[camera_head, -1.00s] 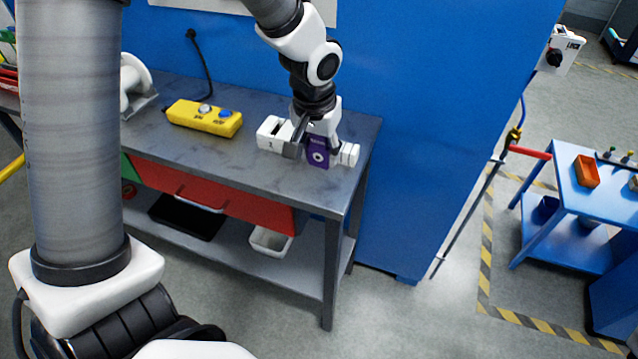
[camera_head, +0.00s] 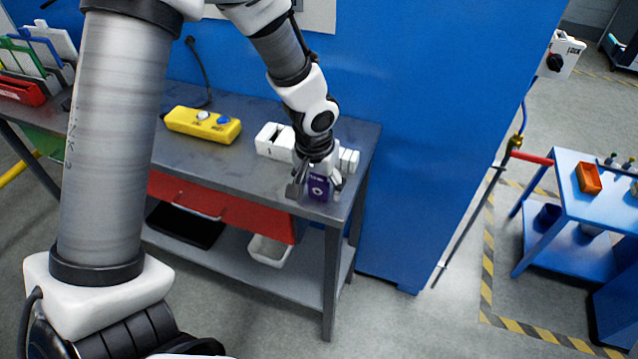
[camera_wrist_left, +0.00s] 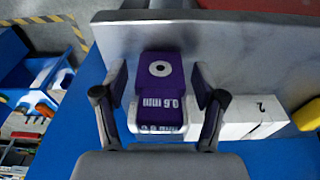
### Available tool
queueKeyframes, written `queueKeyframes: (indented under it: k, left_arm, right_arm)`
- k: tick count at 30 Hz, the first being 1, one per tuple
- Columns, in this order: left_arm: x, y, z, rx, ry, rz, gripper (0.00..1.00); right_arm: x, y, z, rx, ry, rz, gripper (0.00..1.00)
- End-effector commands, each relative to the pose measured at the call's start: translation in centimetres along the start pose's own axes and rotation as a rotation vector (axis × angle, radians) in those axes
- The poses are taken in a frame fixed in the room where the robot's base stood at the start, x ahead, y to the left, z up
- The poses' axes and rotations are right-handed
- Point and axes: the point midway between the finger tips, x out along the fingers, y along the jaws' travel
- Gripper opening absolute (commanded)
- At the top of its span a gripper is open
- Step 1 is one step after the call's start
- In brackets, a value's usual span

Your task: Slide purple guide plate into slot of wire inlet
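The purple guide plate (camera_head: 318,188) is between the fingers of my left gripper (camera_head: 316,184), near the front right of the grey workbench. In the left wrist view the plate (camera_wrist_left: 161,72) shows a white ring with a dark centre and "0.6 mm" lettering, with the left gripper's fingers (camera_wrist_left: 160,100) on both sides. The white wire inlet (camera_head: 273,138) stands on the bench behind the gripper, with a dark opening in its top; its right part is partly hidden by my arm. A white block marked "2" (camera_wrist_left: 252,117) shows in the wrist view. My right gripper is not in view.
A yellow button box (camera_head: 203,125) lies on the bench (camera_head: 220,163), left of the inlet. A blue wall (camera_head: 430,130) stands behind and right of the bench. A red drawer (camera_head: 220,208) is below the benchtop. Bare benchtop lies left of the gripper.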

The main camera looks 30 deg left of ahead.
Motion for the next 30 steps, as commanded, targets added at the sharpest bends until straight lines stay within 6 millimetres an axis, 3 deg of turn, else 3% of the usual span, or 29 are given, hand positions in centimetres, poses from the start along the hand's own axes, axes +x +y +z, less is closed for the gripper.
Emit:
queueKeyframes:
  k: [7,18,30]
  left_arm:
    - [-0.5,0.0,-0.1,0.0,0.002,0.0,0.7]
    - [-7.2,-0.3,-0.4,-0.001,0.003,-0.001,0.7]
    - [-7.7,-0.3,-0.3,0.0,0.0,0.0,0.7]
  right_arm:
    - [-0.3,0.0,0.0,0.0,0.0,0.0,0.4]
    - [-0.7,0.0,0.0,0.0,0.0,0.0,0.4]
    - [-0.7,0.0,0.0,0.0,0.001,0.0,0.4]
